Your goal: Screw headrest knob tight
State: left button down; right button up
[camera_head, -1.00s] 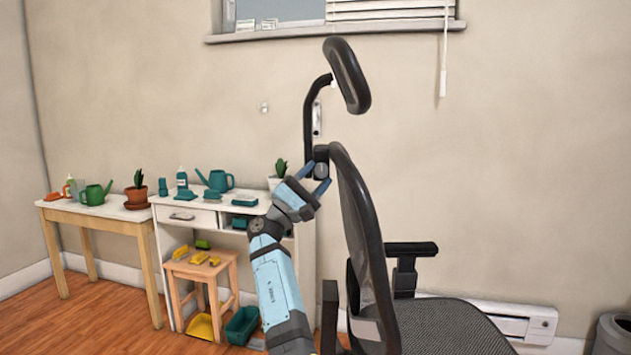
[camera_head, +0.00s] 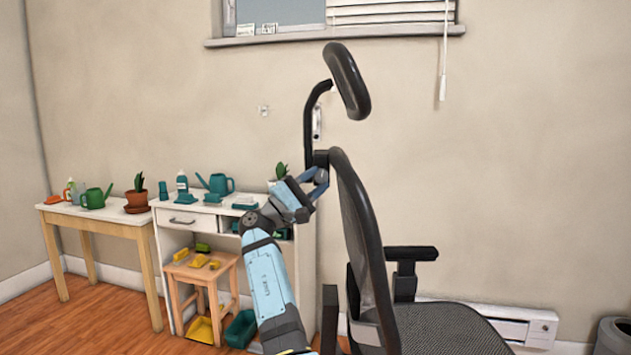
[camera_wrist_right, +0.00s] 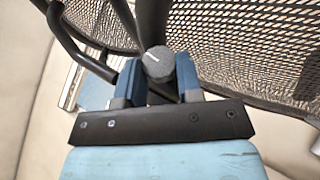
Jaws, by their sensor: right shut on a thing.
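The office chair (camera_head: 366,250) stands at the right of the head view, its mesh back seen from behind and the side. Its headrest (camera_head: 347,80) sits on a curved black bar (camera_head: 308,122) above the back. The dark round headrest knob (camera_wrist_right: 158,64), with a white line on its face, shows in the right wrist view. My right gripper (camera_head: 318,182) is at the base of the headrest bar. In the wrist view its blue fingers (camera_wrist_right: 160,80) are shut on the knob, one on each side. The head view hides the knob. My left gripper is not in view.
A white desk (camera_head: 185,212) and a wooden table (camera_head: 100,213) with watering cans and plants stand along the wall at the left. A wooden stool (camera_head: 202,270) stands before the desk. A bin (camera_head: 612,335) is at the far right.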

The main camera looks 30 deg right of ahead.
pick_arm(q)
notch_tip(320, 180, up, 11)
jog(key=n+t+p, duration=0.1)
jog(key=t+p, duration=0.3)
jog(key=p, duration=0.4)
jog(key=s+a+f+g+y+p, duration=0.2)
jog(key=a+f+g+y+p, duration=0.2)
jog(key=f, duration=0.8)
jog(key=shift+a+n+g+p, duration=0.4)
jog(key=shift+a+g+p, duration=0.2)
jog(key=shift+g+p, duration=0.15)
pick_arm(e)
jog(key=shift+a+r+m+t+y, duration=0.1)
jog(key=shift+r+m+t+y, duration=0.15)
jog(key=shift+m+y, duration=1.15)
jog(key=shift+d+r+m+t+y, duration=0.15)
jog(key=shift+r+m+y, duration=0.25)
jog(key=shift+y, duration=1.95)
jog(key=shift+a+r+m+t+y, duration=0.2)
jog(key=shift+m+y, duration=0.7)
jog(key=shift+y, duration=0.95)
jog(key=o, duration=0.6)
jog(key=shift+o, duration=0.2)
jog(key=shift+r, duration=0.1)
